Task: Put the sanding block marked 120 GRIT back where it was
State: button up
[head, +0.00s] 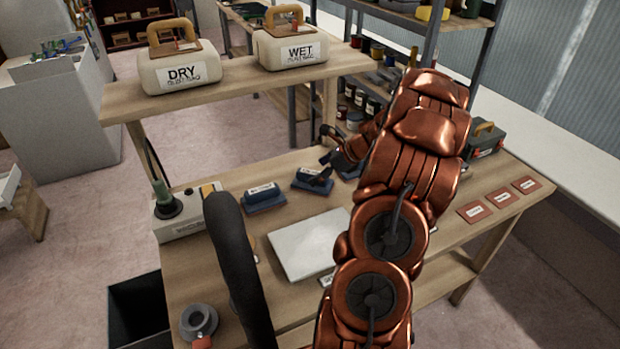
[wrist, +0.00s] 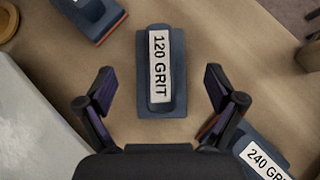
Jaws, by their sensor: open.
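The sanding block marked 120 GRIT (wrist: 158,72) lies flat on the wooden bench, dark blue-grey with a white label, in the middle of the wrist view. In the head view it appears to be the middle block (head: 312,181), partly covered by my gripper (head: 325,156). My gripper is open above it, its two fingers (wrist: 160,80) apart on either side in the wrist view, nothing held. A block marked 240 GRIT (wrist: 262,160) is partly cut off at the lower right. Another block (wrist: 93,15), its label unreadable, is at the upper left.
A pale flat plate (head: 308,244) lies in front of the blocks. Three labelled reddish squares (head: 501,198) lie on bare bench at the right. A toolbox (head: 485,141) stands at the back right. Containers marked DRY (head: 180,76) and WET (head: 291,52) stand on the raised shelf.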

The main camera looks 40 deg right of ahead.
jog(key=b+v, duration=0.1)
jog(key=v, duration=0.6)
jog(key=shift+s, duration=0.1)
dwell(0.4)
